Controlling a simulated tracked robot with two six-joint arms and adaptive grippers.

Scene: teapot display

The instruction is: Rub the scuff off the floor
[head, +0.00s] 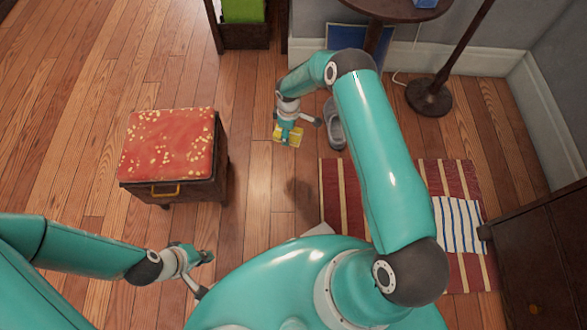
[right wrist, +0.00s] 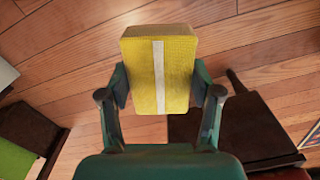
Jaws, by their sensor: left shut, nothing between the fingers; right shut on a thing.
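My right gripper (head: 287,126) is shut on a yellow sponge (head: 291,138), over the floor between the red-topped stool and the striped rug. In the right wrist view the sponge (right wrist: 180,80) shows a pale stripe and sits between both fingers of the gripper (right wrist: 160,88). A dark patch (head: 302,193) lies on the wooden floor at the rug's left edge, apart from the sponge; I cannot tell whether it is the scuff or a shadow. My left gripper (head: 205,272) is shut and empty, low in the head view.
The stool (head: 165,143) stands left. A red striped rug (head: 335,185) with a blue-striped cloth (head: 462,235) lies right. A grey shoe-like object (head: 334,124) is just right of my right gripper. A lamp base (head: 428,97) and round table (head: 395,8) stand behind. Floor left of the rug is mostly clear.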

